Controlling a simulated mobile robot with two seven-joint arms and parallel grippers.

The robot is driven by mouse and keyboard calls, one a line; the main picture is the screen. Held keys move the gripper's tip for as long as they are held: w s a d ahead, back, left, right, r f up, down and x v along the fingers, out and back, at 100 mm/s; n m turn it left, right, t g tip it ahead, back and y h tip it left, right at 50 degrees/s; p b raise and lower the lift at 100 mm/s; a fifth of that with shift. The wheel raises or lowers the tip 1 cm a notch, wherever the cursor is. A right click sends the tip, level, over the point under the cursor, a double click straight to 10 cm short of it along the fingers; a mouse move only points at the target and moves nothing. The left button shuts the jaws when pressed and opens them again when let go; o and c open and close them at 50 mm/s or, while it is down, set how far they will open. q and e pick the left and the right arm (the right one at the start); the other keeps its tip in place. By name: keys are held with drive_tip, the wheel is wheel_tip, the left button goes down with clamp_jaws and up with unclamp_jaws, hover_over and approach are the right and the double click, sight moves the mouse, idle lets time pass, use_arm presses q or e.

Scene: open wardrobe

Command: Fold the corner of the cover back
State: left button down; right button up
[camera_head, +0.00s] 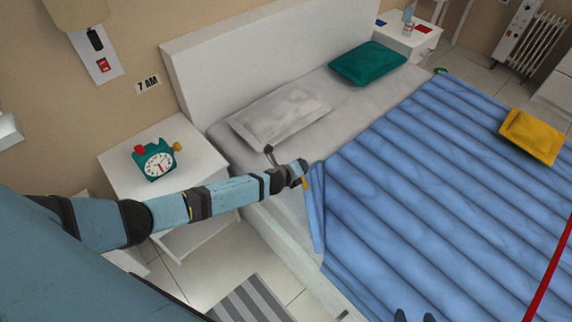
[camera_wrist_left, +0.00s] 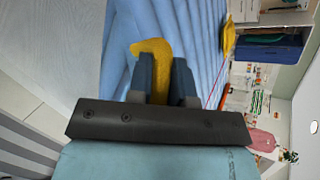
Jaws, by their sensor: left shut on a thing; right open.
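The blue striped cover (camera_head: 420,180) lies over most of the bed. Its near upper corner is at my left gripper (camera_head: 304,178), and a narrow flap (camera_head: 315,215) runs down from there along the bed's side. In the left wrist view my left gripper (camera_wrist_left: 162,75) is shut on a yellow tab (camera_wrist_left: 153,47) at the cover. In the head view its fingers are mostly hidden by the wrist. My right gripper (camera_head: 413,316) shows only two dark fingertips at the bottom edge, apart and empty, over the cover.
A grey pillow (camera_head: 275,115) and a green pillow (camera_head: 367,63) lie by the headboard (camera_head: 240,60). A yellow cushion (camera_head: 532,135) rests on the cover. A nightstand (camera_head: 120,165) with a green clock (camera_head: 154,160) stands left, under my left arm. A striped rug (camera_head: 250,302) lies on the floor.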

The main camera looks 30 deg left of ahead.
use_arm(q)
drive_tip(key=w+d+m+g+y+b, duration=0.1)
drive_tip(key=w+d, duration=0.3)
drive_tip(key=d, duration=0.6)
drive_tip(key=w+d+f+m+y+b, duration=0.1)
drive_tip(key=w+d, duration=0.3)
drive_tip(key=d, duration=0.7)
drive_tip(key=shift+w+f+g+y, duration=0.3)
drive_tip(key=shift+w+g+y, duration=0.1)
drive_tip(key=shift+y, duration=0.3)
use_arm(e)
drive_tip(key=shift+w+d+f, duration=0.25)
drive_tip(key=shift+d+f, duration=0.5)
drive_tip(key=shift+f, duration=0.05)
use_arm(q)
drive_tip(key=shift+a, duration=0.1)
drive_tip(key=c, duration=1.3)
unclamp_jaws()
drive_tip(key=shift+f, duration=0.1)
